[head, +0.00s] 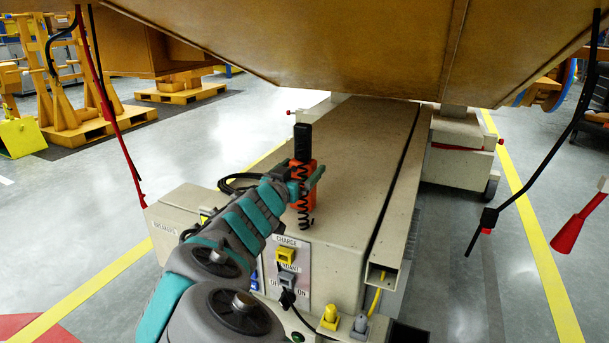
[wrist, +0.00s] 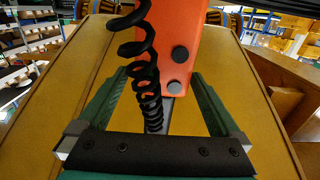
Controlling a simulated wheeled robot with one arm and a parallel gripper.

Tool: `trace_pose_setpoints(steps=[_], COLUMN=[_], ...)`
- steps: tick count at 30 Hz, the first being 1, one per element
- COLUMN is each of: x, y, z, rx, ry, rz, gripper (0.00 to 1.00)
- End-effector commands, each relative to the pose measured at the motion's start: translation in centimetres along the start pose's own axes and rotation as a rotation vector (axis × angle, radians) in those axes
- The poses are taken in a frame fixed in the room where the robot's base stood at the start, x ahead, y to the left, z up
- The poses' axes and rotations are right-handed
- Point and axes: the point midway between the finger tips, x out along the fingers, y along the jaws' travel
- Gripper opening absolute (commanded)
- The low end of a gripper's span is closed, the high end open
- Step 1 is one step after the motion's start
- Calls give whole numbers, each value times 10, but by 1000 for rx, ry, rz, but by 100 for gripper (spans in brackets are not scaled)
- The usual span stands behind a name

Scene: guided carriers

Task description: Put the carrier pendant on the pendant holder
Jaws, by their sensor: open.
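The carrier pendant (head: 302,193) is an orange box with a black upper part, upright over the near end of the beige carrier. A black coiled cord (head: 303,213) hangs along its front. No clear grip shows. I cannot make out the pendant holder separately.
The long beige carrier (head: 345,140) runs under a large brown load (head: 330,40). Its end panel (head: 290,265) has charge and on/off labels, with yellow and grey plugs below.

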Motion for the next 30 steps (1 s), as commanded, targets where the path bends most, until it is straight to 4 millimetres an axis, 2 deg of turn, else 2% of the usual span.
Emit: trace_pose_setpoints(steps=[9, 19, 30], x=[42, 48, 48], y=[-3, -3, -2], z=[-6, -6, -5], rx=[1, 1, 1], ry=[-2, 0, -1], rz=[0, -1, 0], gripper=[100, 100, 58])
